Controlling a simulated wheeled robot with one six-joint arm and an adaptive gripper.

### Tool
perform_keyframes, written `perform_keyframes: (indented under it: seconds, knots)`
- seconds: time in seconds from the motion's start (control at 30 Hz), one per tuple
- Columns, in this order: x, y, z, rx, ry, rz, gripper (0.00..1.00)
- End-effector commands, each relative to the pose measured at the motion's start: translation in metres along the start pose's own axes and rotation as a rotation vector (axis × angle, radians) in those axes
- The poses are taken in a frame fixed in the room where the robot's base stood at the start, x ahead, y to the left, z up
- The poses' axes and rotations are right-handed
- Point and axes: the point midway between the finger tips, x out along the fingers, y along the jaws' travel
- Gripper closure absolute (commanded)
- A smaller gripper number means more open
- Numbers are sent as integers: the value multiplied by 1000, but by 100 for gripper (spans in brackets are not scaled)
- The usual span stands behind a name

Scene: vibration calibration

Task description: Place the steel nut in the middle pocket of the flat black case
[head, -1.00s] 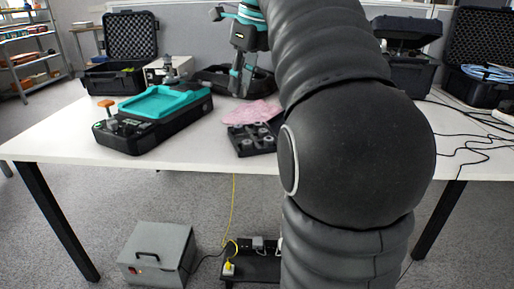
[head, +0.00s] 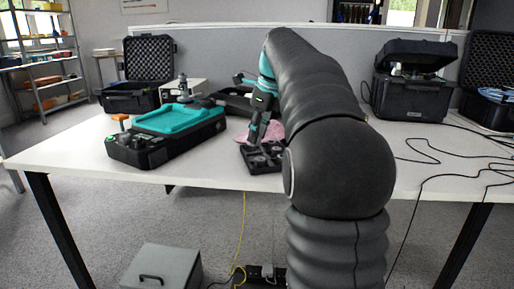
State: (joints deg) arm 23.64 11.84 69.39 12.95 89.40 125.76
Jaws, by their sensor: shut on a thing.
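The flat black case (head: 262,168) lies open near the front edge of the white table, with several round grey pieces in its pockets. My gripper (head: 254,141) points down at the case's back left part, its fingertips at or just above the pockets. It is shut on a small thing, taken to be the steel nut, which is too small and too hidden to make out. I cannot tell which pocket lies under the fingertips. My arm hides the area right of the case.
A black and teal device (head: 165,135) stands left of the case. A pink cloth (head: 275,131) lies behind the case. An open black case (head: 150,75) stands at the back left, another black case (head: 408,90) at the right. Black cables (head: 440,150) cross the right side.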

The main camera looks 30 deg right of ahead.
Motion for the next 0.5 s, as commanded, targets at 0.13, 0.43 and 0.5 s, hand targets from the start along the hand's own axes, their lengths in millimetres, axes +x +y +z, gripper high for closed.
perform_keyframes:
  seconds: [0.13, 0.43, 0.5]
  knots:
    - [6, -2, 2, 0, 0, 0, 100]
    - [41, -1, -8, 0, 0, 0, 100]
    - [42, -2, -9, 0, -1, 0, 100]
